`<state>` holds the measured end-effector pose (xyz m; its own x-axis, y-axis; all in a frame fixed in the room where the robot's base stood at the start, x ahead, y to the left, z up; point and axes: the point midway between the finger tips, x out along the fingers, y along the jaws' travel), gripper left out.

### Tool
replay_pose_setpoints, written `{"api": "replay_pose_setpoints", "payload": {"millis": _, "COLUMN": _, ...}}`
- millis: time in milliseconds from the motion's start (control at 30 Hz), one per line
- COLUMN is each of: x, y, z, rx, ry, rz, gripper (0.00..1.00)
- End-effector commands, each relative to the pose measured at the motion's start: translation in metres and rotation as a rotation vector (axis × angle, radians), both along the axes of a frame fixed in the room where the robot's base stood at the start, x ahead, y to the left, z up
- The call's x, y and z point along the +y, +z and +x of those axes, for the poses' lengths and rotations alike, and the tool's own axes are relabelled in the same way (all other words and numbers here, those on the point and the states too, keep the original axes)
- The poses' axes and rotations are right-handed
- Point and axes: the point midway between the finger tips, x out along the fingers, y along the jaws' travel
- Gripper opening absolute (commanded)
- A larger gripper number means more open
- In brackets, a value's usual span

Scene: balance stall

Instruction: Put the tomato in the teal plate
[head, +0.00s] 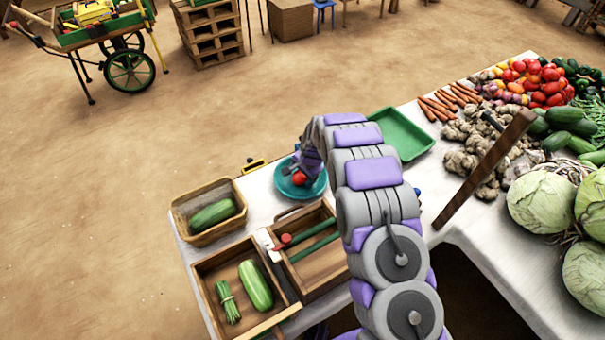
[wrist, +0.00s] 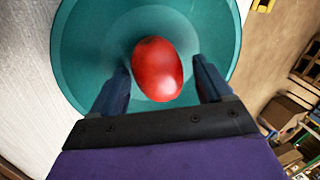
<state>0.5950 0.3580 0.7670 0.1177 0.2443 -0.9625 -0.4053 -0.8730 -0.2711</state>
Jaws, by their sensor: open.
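The red tomato (head: 299,178) is at the teal plate (head: 287,188) on the white table in the head view. In the wrist view the tomato (wrist: 157,69) shows over the middle of the teal plate (wrist: 85,50). My gripper (wrist: 164,80) is open, with one finger on each side of the tomato and visible gaps between. I cannot tell whether the tomato touches the plate's bottom.
A wicker basket (head: 184,222) with a cucumber stands left of the plate. Wooden trays (head: 208,270) with vegetables are in front. A green tray (head: 412,140) lies to the right, with heaped vegetables beyond it. A yellow object (head: 254,165) is behind the plate.

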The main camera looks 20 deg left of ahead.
Motion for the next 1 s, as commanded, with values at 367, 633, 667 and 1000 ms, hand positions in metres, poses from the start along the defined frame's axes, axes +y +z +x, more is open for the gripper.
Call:
{"api": "replay_pose_setpoints", "payload": {"millis": 367, "x": -0.006, "y": 0.027, "z": -0.002, "rx": -0.001, "ry": -0.001, "rz": 0.002, "gripper": 0.78}}
{"api": "replay_pose_setpoints", "payload": {"millis": 633, "x": -0.019, "y": 0.080, "z": -0.008, "rx": -0.003, "ry": -0.001, "rz": 0.003, "gripper": 0.78}}
{"api": "replay_pose_setpoints", "payload": {"millis": 667, "x": -0.021, "y": 0.085, "z": -0.009, "rx": -0.003, "ry": -0.001, "rz": 0.003, "gripper": 0.78}}
{"api": "replay_pose_setpoints", "payload": {"millis": 1000, "x": -0.030, "y": 0.117, "z": -0.014, "rx": -0.001, "ry": -0.001, "rz": 0.001, "gripper": 0.78}}
